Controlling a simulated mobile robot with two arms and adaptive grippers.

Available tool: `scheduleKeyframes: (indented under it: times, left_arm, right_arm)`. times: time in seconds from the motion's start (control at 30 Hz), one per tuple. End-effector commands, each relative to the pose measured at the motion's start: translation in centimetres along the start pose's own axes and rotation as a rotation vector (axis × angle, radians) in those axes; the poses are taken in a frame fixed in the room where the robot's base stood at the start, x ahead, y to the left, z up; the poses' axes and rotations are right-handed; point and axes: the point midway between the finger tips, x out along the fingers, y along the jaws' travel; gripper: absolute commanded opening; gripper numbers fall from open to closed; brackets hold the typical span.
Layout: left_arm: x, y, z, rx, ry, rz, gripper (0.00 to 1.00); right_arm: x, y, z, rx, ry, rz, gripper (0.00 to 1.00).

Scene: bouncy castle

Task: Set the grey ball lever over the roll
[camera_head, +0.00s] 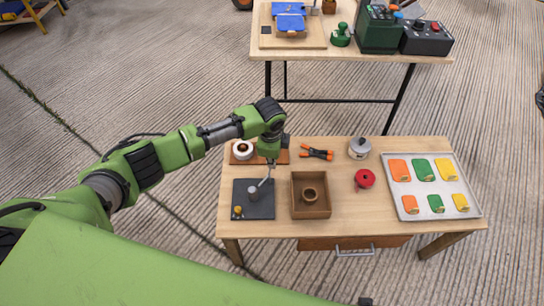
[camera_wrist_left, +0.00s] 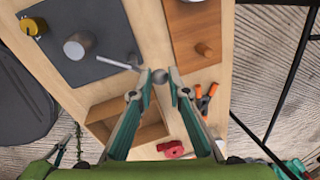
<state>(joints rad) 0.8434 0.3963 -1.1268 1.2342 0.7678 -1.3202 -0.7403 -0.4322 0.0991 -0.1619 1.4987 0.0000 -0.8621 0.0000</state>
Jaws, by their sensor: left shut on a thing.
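The grey ball lever (camera_wrist_left: 120,64) is a thin rod with a grey ball at its end, standing out from beside a grey cylinder (camera_wrist_left: 78,45) on a dark plate (camera_head: 262,211). My left gripper (camera_head: 268,174) reaches down over the plate's far right edge. In the wrist view its fingertips (camera_wrist_left: 160,78) are closed around the grey ball. The white roll (camera_head: 242,150) stands on a brown board (camera_wrist_left: 185,35) behind the plate, left of my gripper; only its edge shows in the wrist view. My right gripper is out of view.
A yellow knob (camera_head: 238,210) is on the plate's front left corner. A wooden box (camera_head: 310,212) with a brown ring stands right of the plate. Orange-handled pliers (camera_head: 317,153), a red object (camera_head: 365,179), a grey pot (camera_head: 359,148) and a tray (camera_head: 432,213) lie farther right.

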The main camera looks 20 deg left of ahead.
Motion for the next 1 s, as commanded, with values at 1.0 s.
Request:
scheduleKeyframes:
  times: [1.0]
  left_arm:
    - [-0.65,-0.02,-0.12,0.010,0.004,-0.001,0.33]
  right_arm:
    - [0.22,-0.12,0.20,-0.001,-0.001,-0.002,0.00]
